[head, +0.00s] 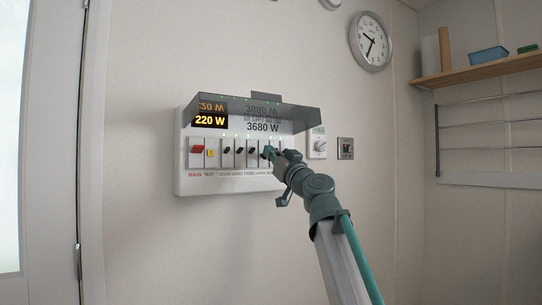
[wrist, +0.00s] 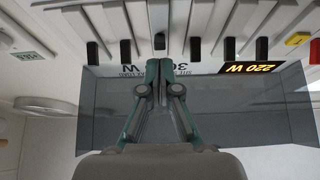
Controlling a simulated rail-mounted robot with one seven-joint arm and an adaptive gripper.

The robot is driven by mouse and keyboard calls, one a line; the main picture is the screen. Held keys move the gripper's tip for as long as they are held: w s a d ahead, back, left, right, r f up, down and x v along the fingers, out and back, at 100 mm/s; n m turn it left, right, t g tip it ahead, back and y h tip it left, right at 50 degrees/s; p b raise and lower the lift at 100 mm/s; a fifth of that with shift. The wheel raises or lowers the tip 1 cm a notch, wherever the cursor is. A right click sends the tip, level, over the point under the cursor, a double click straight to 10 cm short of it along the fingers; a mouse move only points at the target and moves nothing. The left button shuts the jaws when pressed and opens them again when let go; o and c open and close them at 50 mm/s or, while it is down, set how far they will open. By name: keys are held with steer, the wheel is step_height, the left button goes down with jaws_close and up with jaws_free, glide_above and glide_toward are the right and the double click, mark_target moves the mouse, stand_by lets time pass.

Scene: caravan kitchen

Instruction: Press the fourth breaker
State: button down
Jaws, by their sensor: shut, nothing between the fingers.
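A white breaker panel (head: 186,177) hangs on the wall with its smoky lid (head: 288,112) raised. A row of black breaker levers runs right of the red main switch (head: 197,149) and yellow test button (head: 210,153). In the wrist view the row is upside down. Counting from the red switch, the fourth lever (wrist: 160,43) sits differently from its neighbours, such as the third lever (wrist: 195,49). My gripper (head: 268,153) is shut and empty. In the wrist view its fingertips (wrist: 158,63) are right at the fourth lever; contact cannot be told.
The smoky lid (wrist: 255,110) overhangs my fingers. A dial thermostat (head: 319,145) and a socket (head: 345,149) are on the wall to the right. A clock (head: 370,42) and a wooden shelf (head: 490,68) are farther right. A door stands at left.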

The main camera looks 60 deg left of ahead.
steer(key=d+f+b, duration=0.6)
steer(key=f, duration=0.1)
steer(key=shift+d+b, duration=0.15)
steer(key=shift+b, duration=0.25)
